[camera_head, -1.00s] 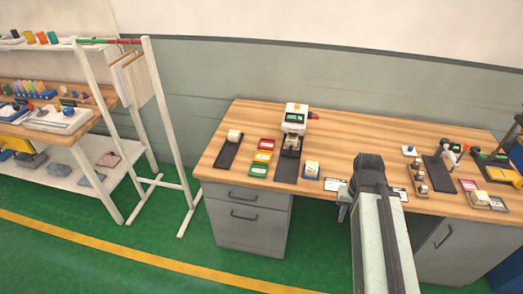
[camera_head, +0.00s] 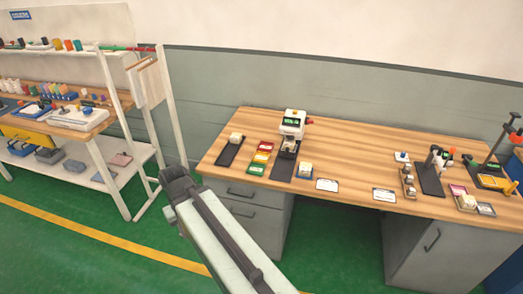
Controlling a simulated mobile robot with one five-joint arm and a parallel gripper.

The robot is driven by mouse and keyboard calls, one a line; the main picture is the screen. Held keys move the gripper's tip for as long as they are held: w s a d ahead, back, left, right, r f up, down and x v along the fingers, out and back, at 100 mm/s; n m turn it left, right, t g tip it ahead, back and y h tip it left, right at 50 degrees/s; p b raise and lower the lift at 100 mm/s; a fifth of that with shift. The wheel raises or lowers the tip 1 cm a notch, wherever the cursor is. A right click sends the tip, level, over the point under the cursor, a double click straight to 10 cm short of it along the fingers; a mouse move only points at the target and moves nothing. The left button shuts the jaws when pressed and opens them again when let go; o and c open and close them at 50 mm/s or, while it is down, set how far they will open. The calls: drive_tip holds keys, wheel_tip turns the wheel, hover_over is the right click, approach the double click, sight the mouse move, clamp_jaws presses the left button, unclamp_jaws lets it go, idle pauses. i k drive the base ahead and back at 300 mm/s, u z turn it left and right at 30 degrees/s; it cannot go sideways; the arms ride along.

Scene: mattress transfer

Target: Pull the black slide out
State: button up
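A black slide (camera_head: 282,168) sticks out toward the front from under a white tester machine (camera_head: 292,124) on the wooden bench. A small pale block (camera_head: 288,146) sits on the slide, close under the machine head. My arm reaches up from the lower right to a dark joint left of the bench. Only a little of my gripper (camera_head: 168,203) shows there, over the green floor and well apart from the slide. Whether its fingers are open or shut does not show.
Left of the slide are red, yellow and green trays (camera_head: 260,157) and a black plate (camera_head: 228,154) with a pale block. A blue-based block (camera_head: 305,170) stands right of it. White cards (camera_head: 327,185) lie at the front edge. A white rack post (camera_head: 169,110) stands near my arm.

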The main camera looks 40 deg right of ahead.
sight(286, 154)
drive_tip(key=u, duration=0.15)
drive_tip(key=i, duration=1)
drive_tip(key=z, duration=0.1)
